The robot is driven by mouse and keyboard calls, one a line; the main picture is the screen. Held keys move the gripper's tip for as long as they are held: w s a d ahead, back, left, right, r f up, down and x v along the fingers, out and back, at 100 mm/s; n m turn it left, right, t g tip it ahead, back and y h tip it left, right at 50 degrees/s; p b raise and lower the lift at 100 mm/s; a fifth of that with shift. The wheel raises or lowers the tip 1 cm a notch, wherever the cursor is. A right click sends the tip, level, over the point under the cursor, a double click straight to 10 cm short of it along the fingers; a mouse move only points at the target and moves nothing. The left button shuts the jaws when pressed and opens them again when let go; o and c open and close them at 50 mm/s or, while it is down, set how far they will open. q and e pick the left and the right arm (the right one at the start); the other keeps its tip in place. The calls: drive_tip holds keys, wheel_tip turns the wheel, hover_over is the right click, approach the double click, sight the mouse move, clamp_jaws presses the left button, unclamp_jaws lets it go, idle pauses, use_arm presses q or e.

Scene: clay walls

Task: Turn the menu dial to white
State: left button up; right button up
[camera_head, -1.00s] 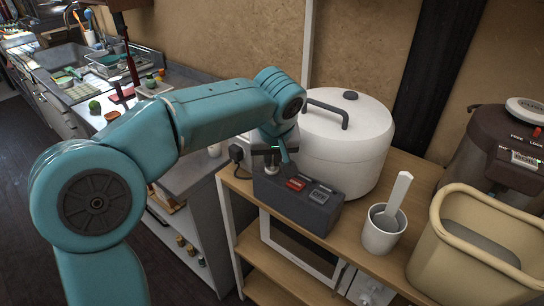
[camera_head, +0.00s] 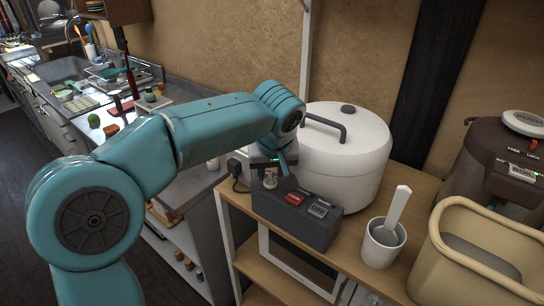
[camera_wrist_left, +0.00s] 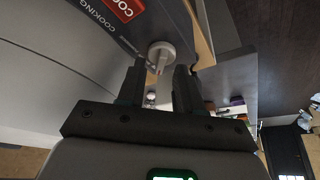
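The dial is a small pale grey knob (camera_head: 270,181) at the left end of a dark grey control box (camera_head: 320,232) in front of a white rice cooker (camera_head: 350,170). In the left wrist view the knob (camera_wrist_left: 162,54) stands just beyond my left gripper (camera_wrist_left: 160,75), roughly in line with the gap between its fingers. The fingers are apart, with nothing visibly clamped; I cannot tell whether they touch the knob. In the head view my left gripper (camera_head: 272,164) is at the knob, partly hidden by its own arm. The dial's setting cannot be read. My right gripper is out of view.
The box has a red button (camera_head: 293,198) and a grey one (camera_head: 317,210). A white cup with a paddle (camera_head: 383,242), a beige bin (camera_head: 480,250) and a brown water heater (camera_head: 500,162) stand on the wooden shelf to the right. A cluttered counter lies left.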

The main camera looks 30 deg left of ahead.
use_arm(q)
drive_tip(key=p+v, duration=0.3)
drive_tip(key=v, duration=1.3)
drive_tip(key=shift+s+f, duration=0.1)
